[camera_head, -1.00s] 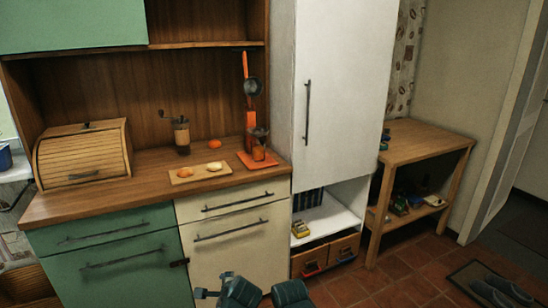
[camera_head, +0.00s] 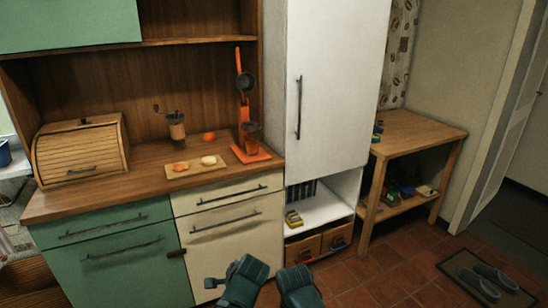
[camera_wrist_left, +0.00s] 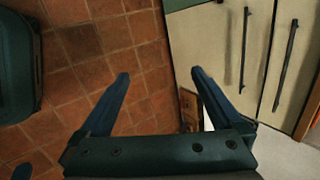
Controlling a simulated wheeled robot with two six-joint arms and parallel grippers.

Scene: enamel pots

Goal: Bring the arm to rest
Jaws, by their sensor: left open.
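My left gripper (camera_wrist_left: 160,78) is open in the left wrist view, its two dark fingers spread apart with nothing between them. Below it lies the red tiled floor (camera_wrist_left: 105,60), with cream cabinet fronts to the right. In the head view, teal parts of my arms (camera_head: 243,281) show at the bottom edge, in front of the cream drawers. I cannot make out the left gripper's fingertips there. My right gripper is not in view.
A wooden counter (camera_head: 110,196) carries a bread box (camera_head: 80,150), a grinder (camera_head: 176,128), a board (camera_head: 195,167) with food, and an orange stand (camera_head: 250,155). A white tall cabinet (camera_head: 335,80) and wooden side table (camera_head: 415,130) stand right. Slippers (camera_head: 485,280) lie on a mat.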

